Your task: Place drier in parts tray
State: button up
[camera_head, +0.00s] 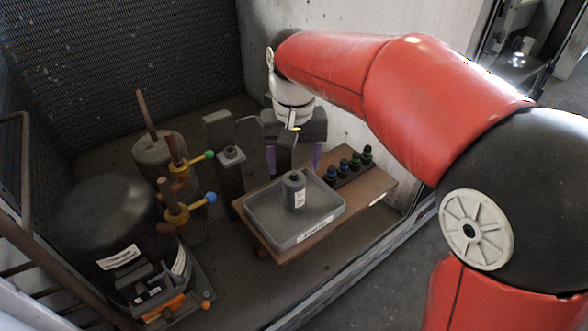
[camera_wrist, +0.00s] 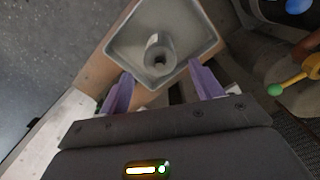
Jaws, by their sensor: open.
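The drier (camera_head: 294,190) is a small dark grey cylinder with a light label. It stands upright inside the grey parts tray (camera_head: 264,222), which has a label on its front edge. In the wrist view the drier (camera_wrist: 159,58) shows from above with a round opening in its top, and the tray (camera_wrist: 112,48) surrounds it. My gripper (camera_wrist: 160,88) is open, its purple fingers spread wide below the drier in the picture, with nothing between them. In the head view my gripper (camera_head: 294,160) is behind the tray, partly hidden by its own body.
The tray rests on a wooden bench (camera_head: 375,184) with several dark caps in a row (camera_head: 344,168) at its right. At left stand a black compressor (camera_head: 105,215) and valves with green (camera_head: 209,154) and blue (camera_head: 211,197) knobs. A grey block (camera_head: 231,155) stands behind the tray.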

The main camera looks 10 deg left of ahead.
notch_tip(320, 180, up, 7)
jog(key=p, duration=0.1)
jog(key=s+d+m+t+y, duration=0.1)
jog(key=s+d+m+t, duration=0.3)
jog(key=d, duration=1.2)
jog(key=s+d+f, duration=0.3)
jog(key=s+d, duration=0.2)
jog(key=s+d+f+t+h, duration=0.1)
jog(key=s+d+f, duration=0.2)
jog(key=s+d, duration=0.2)
jog(key=shift+s+f+t, duration=0.15)
jog(key=shift+s+t, duration=0.15)
jog(key=shift+s, duration=0.1)
